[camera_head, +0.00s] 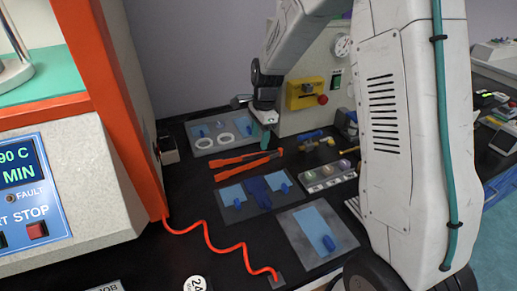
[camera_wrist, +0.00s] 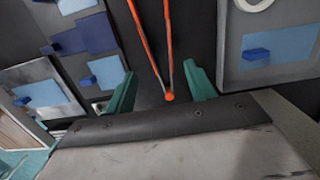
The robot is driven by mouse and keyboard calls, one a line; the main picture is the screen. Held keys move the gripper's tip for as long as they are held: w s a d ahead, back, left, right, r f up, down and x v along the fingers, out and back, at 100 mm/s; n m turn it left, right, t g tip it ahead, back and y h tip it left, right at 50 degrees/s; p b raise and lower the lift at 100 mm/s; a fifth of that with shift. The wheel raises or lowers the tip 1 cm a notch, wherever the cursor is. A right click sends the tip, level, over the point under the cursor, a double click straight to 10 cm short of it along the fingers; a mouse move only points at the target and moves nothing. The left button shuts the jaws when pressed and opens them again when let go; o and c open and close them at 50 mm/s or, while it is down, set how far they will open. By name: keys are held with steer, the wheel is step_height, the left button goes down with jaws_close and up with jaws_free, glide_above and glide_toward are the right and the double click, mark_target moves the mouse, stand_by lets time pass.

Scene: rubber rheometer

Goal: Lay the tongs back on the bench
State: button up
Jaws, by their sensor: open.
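The orange tongs (camera_head: 247,162) lie on the black bench in the head view, their two legs spread a little. In the wrist view the tongs (camera_wrist: 169,96) show their orange joined end between my fingers, with the legs running away toward the top. My gripper (camera_head: 266,138) is above the bench near the right end of the tongs, partly hidden by its own wrist. In the wrist view my gripper (camera_wrist: 160,72) has its two teal fingers wide apart, one on each side of the tongs, with clear gaps.
A grey tray with white rings (camera_head: 220,133) lies behind the tongs. Grey plates with blue pieces (camera_head: 316,232) lie in front. A yellow-fronted machine (camera_head: 306,93) stands behind right. An orange cable (camera_head: 205,232) crosses the bench at front left.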

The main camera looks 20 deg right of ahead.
steer(key=s+r+n, duration=0.9)
steer(key=s+r, duration=0.8)
steer(key=r, duration=0.1)
steer(key=s+n+t+h, duration=0.1)
steer(key=s+n, duration=0.7)
steer(key=s, duration=1)
steer(key=shift+a+r+n, duration=0.3)
steer(key=shift+a+n, duration=0.05)
steer(key=shift+n, duration=0.05)
